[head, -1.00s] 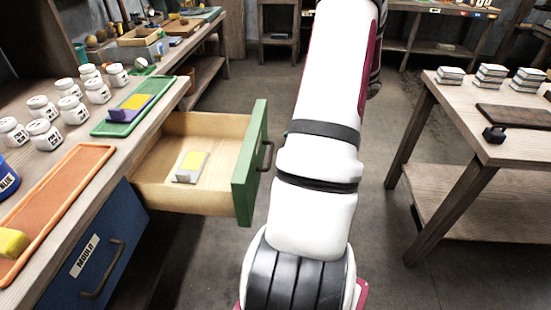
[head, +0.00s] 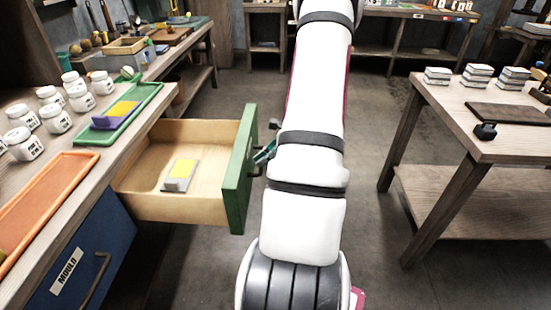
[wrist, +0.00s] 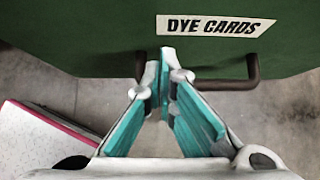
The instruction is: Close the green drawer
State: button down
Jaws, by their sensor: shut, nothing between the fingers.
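The green drawer (head: 238,180) stands pulled out from the workbench at the left in the head view. In the wrist view the green front (wrist: 90,30) fills the top, with a "DYE CARDS" label (wrist: 215,25) and a dark bar handle (wrist: 253,70). My gripper (wrist: 167,55) has its teal-padded fingers shut and empty, with the tips at the handle, below the label. Whether they touch the front cannot be told. In the head view my arm hides most of the gripper; a teal part (head: 265,152) shows beside the handle.
The workbench holds an orange tray (head: 45,200), a green tray (head: 120,120) and several white jars. A blue drawer labelled "MOULD" (head: 85,255) is shut below. A wooden table (head: 480,140) stands at the right, with open floor between.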

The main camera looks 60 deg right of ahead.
jog(key=shift+w+a, duration=0.25)
jog(key=shift+w, duration=0.3)
jog(key=w+a, duration=0.4)
jog(key=w, duration=0.6)
jog(key=w+a+b, duration=0.1)
jog(key=w+a, duration=0.4)
jog(key=w, duration=0.6)
jog(key=w+a+b, duration=0.1)
jog(key=w+a, duration=0.3)
jog(key=w, duration=0.7)
jog(key=shift+a, duration=0.2)
jog(key=shift+w+r, duration=0.1)
